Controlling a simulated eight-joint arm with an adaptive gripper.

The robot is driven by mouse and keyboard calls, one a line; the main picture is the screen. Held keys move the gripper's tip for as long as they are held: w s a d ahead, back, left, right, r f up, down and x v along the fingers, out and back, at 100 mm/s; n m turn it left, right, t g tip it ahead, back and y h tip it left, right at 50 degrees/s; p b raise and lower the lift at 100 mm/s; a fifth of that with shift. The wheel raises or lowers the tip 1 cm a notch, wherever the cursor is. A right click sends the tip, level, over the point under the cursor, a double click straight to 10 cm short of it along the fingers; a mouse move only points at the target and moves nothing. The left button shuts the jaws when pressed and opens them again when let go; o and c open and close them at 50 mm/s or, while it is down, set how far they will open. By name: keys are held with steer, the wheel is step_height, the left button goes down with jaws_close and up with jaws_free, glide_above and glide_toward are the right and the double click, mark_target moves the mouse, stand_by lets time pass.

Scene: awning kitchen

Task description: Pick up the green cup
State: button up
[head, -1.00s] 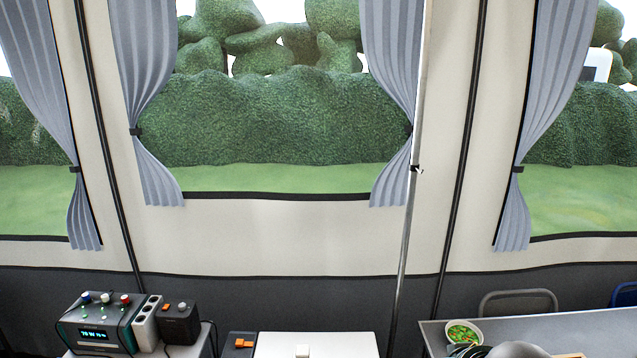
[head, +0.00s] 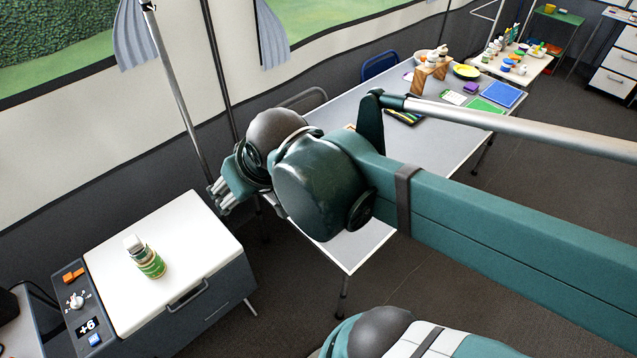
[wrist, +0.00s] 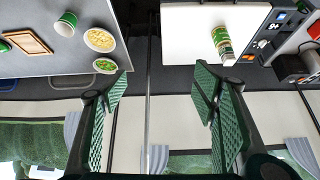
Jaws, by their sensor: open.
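The green cup (wrist: 66,23) shows in the wrist view, near the upper left, on the grey table (wrist: 40,62). It looks tilted in that view, and I cannot tell if it stands or lies. In the head view I do not see the cup; my arm covers part of that table. My gripper (wrist: 160,82) is open and empty, its fingers wide apart, well away from the cup. In the head view my gripper (head: 220,194) hangs between the white-topped box and the grey table.
Bowls of food (wrist: 100,39) and a wooden board (wrist: 28,41) lie near the cup. A green-labelled container (head: 150,262) stands on the white-topped box (head: 190,235). A thin pole (head: 180,95) rises behind my gripper. A chair (head: 303,99) stands behind the table.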

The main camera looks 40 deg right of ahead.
steer(key=w+d+f+m+g, duration=0.1)
steer(key=w+d+f+m, duration=0.25)
steer(key=d, duration=0.25)
steer(key=w+d+f+m+g+b, duration=0.1)
steer(key=w+d+f+m+g, duration=0.15)
steer(key=w+d, duration=0.3)
steer(key=w+d+f+m, duration=0.2)
steer(key=w+d+m, duration=0.2)
steer(key=d, duration=0.2)
steer(key=w+d+f+m+g+b, duration=0.1)
steer(key=d+f+m, duration=0.7)
steer(key=d+f, duration=1.1)
steer(key=shift+w+d+f+m+g, duration=0.45)
steer(key=shift+w+g, duration=0.15)
steer(key=shift+g, duration=0.55)
steer(key=shift+f+b, duration=0.35)
steer(key=shift+f, duration=0.9)
steer(key=shift+f, duration=0.1)
steer(key=shift+f+b, duration=0.5)
steer(key=shift+f, duration=2)
